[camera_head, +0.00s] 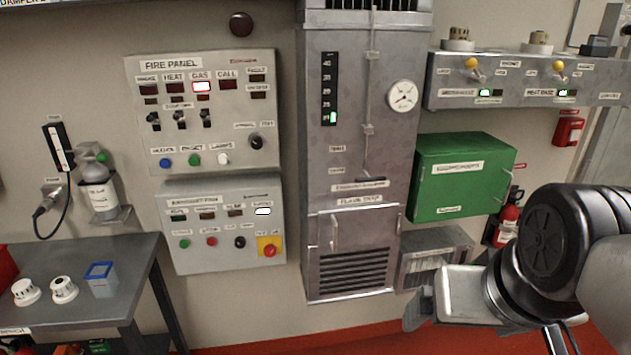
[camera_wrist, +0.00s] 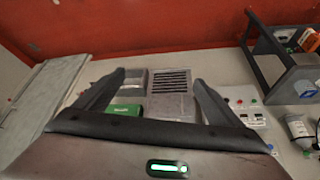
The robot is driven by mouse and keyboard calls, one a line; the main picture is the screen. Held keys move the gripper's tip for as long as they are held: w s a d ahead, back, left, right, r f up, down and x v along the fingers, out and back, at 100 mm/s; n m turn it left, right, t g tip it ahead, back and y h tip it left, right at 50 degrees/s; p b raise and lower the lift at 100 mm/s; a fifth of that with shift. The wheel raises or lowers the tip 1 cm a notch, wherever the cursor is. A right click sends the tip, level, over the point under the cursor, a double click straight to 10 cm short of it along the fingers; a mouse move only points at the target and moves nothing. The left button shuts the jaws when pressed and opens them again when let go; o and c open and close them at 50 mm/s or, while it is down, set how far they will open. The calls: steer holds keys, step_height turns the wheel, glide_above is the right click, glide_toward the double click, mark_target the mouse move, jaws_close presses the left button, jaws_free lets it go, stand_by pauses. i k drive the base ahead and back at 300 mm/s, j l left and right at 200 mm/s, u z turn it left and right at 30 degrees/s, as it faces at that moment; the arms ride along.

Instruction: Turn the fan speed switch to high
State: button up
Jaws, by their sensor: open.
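The lower grey panel (camera_head: 222,222), whose header seems to read exhaust fan, is on the wall left of the tall metal cabinet. It carries a black knob (camera_head: 240,242) between a red button and a red emergency button on yellow. I take this knob for the fan speed switch; its small label and pointer are too small to read. My gripper (camera_head: 425,312) is at the lower right, well away from the panel. In the wrist view its two fingers (camera_wrist: 158,82) are spread with nothing between them. Part of the panel (camera_wrist: 246,108) shows there, right of the fingers.
The fire panel (camera_head: 205,110) with switches and another black knob is directly above. The tall cabinet (camera_head: 352,255) and green box (camera_head: 462,178) are near my arm. A table (camera_head: 95,262) with detectors stands at the left. The space before the panel looks clear.

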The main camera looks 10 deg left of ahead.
mark_target(239, 242)
steer(key=i+u, duration=0.1)
steer(key=i, duration=1.15)
steer(key=u, duration=0.45)
steer(key=i+u, duration=0.1)
steer(key=u, duration=0.8)
steer(key=l+u, duration=0.1)
steer(key=u, duration=0.75)
steer(key=i+l, duration=0.05)
steer(key=l, duration=0.05)
